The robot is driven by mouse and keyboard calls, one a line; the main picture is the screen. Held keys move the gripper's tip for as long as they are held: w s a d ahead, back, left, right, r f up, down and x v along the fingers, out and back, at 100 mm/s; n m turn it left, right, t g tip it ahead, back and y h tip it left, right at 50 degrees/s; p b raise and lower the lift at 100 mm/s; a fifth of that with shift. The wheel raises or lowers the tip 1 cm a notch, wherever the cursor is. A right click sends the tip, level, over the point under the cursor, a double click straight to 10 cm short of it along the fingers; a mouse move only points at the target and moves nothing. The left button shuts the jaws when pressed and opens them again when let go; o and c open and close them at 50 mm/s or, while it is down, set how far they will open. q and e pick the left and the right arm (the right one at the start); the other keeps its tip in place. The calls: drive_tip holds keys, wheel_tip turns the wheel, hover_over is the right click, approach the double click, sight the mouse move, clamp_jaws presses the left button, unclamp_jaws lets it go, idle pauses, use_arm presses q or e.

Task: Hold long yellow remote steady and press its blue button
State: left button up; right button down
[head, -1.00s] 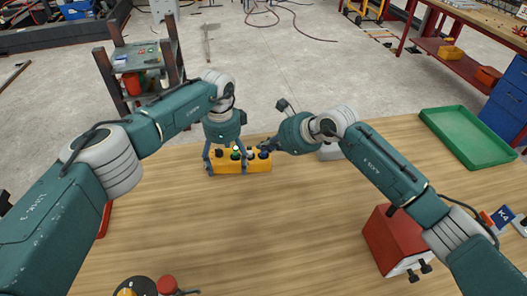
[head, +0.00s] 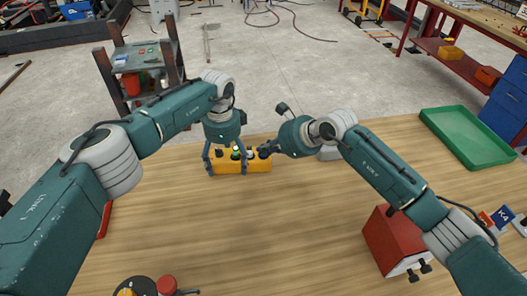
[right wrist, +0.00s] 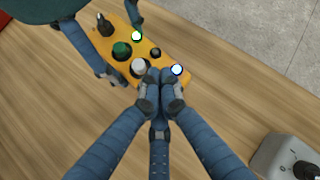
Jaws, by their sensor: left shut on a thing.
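The long yellow remote (head: 258,167) lies on the wooden table, with a row of buttons along its top. My left gripper (head: 226,168) is shut on it, fingers straddling its long sides. The right wrist view shows the remote (right wrist: 103,42) with a black knob (right wrist: 104,22), a green button (right wrist: 121,50), a white button (right wrist: 140,68), and small lights glowing green (right wrist: 137,36) and blue-white (right wrist: 176,70). My right gripper (right wrist: 160,76) is shut and empty, fingertips together over the remote's right end. It also shows in the head view (head: 267,151). The blue button is hidden by the fingertips in the wrist view.
A grey box (right wrist: 290,158) stands right of the remote, partly behind my right arm in the head view. A red box (head: 392,238) and a green tray (head: 468,136) are at the right. The table's middle is clear.

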drive_tip(key=shift+r, duration=1.15)
wheel_tip(320, 180, up, 5)
drive_tip(key=shift+r, duration=0.1)
idle(0.8)
use_arm(q)
drive_tip(key=o, duration=1.6)
